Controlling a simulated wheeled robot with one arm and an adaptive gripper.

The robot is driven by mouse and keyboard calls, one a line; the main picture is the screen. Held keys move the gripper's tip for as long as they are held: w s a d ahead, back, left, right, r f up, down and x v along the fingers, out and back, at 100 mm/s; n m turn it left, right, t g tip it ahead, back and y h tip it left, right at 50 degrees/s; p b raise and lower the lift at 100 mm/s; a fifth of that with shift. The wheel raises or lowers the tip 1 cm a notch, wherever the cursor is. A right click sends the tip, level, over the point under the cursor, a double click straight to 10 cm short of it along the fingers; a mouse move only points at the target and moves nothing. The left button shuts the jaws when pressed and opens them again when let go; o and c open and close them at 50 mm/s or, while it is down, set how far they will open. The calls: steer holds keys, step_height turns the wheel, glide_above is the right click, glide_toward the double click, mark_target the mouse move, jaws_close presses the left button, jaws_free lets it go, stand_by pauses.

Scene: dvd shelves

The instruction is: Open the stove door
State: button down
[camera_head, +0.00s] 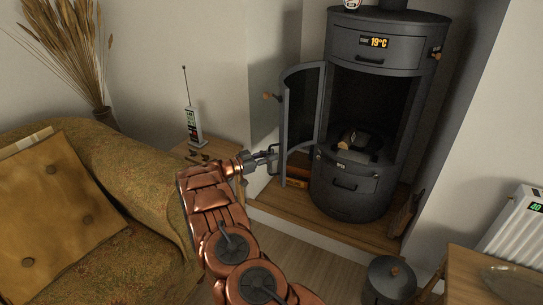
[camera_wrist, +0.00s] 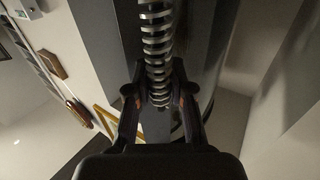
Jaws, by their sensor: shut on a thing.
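The dark grey stove (camera_head: 343,200) stands on a wooden hearth, with its firebox open to view and logs (camera_head: 357,146) inside. Its glazed door (camera_head: 303,108) stands swung out to the left of the opening. My gripper (camera_head: 274,153) is at the door's lower left edge. In the wrist view, my gripper (camera_wrist: 160,95) is shut on a coiled metal handle (camera_wrist: 158,45), which runs up between the fingers. The exact contact is hidden in the head view.
A small side table (camera_head: 222,152) with a cordless device (camera_head: 193,125) stands left of the hearth. A patterned sofa (camera_head: 140,190) fills the left. A dark lidded bucket (camera_head: 390,280) and a wooden table (camera_head: 480,275) are at lower right. Bare floor lies before the hearth.

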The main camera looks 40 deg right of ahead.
steer(key=shift+w+r, duration=0.1)
steer(key=shift+w, duration=0.25)
steer(key=shift+w+a, duration=0.1)
steer(key=c, duration=1)
jaws_free()
steer(key=shift+a, duration=0.1)
step_height(320, 180, up, 10)
steer(key=shift+f, duration=0.1)
